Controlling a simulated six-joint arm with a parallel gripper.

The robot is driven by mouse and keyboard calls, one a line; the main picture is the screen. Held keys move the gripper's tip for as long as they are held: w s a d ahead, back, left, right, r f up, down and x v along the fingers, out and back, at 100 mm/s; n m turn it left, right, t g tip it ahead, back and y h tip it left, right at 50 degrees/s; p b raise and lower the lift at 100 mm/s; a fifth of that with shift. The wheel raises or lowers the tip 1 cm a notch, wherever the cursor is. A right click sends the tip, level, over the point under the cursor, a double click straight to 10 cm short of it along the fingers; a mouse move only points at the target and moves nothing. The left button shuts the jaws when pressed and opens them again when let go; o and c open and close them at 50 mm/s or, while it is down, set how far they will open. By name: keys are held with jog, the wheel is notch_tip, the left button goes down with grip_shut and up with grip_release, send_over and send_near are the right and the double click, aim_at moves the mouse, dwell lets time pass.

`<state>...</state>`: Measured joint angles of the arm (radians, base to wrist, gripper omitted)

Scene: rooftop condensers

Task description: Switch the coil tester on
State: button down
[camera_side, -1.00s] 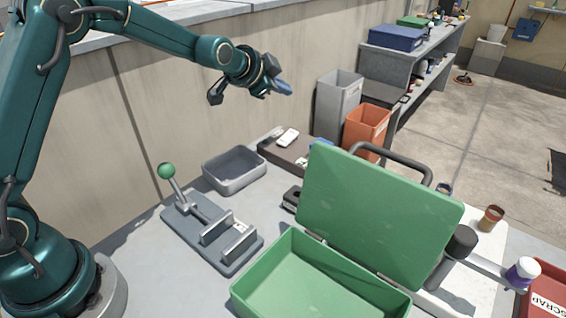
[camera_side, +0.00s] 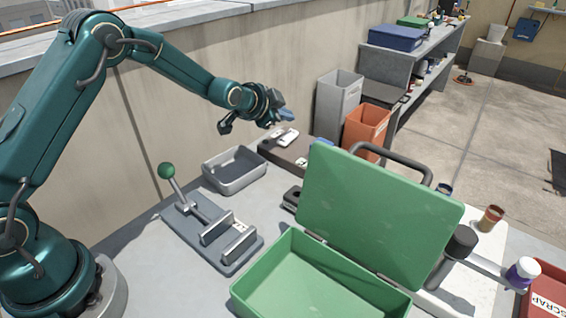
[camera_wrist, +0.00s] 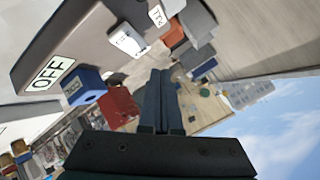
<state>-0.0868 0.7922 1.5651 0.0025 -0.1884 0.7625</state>
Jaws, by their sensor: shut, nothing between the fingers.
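A flat grey-brown box (camera_side: 283,155), which I take for the coil tester, lies on the bench by the wall. It fills the upper left of the wrist view (camera_wrist: 85,45). On it are a white rocker-like part (camera_wrist: 128,41), a white OFF label (camera_wrist: 51,73) and a smaller label (camera_wrist: 157,16). I cannot tell the rocker's position. My gripper (camera_side: 283,118) is shut and empty above the box's far end. Its dark fingers (camera_wrist: 157,78) lie together beside the box in the wrist view, seemingly apart from it.
An open green case (camera_side: 320,275) with a raised lid stands in front. A lever clamp (camera_side: 215,235) and a grey tray (camera_side: 234,170) are nearer my base. Grey (camera_side: 338,103) and orange (camera_side: 366,130) bins stand behind the box.

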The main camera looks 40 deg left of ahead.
aim_at(287, 135)
jog(key=shift+w+f, duration=0.2)
jog(key=shift+f, duration=0.65)
jog(key=shift+f, duration=0.1)
dwell(1.4)
jog(key=shift+f, duration=0.35)
jog(key=shift+w+f, duration=0.1)
jog(key=shift+f, duration=0.35)
dwell(0.5)
jog(key=shift+r, duration=0.1)
jog(key=shift+r, duration=0.85)
jog(key=shift+s+r, duration=0.2)
jog(key=shift+r, duration=0.6)
jog(key=shift+s+r, duration=0.15)
jog(key=shift+r, duration=0.7)
jog(key=shift+s+r, duration=0.2)
jog(key=shift+r, duration=0.6)
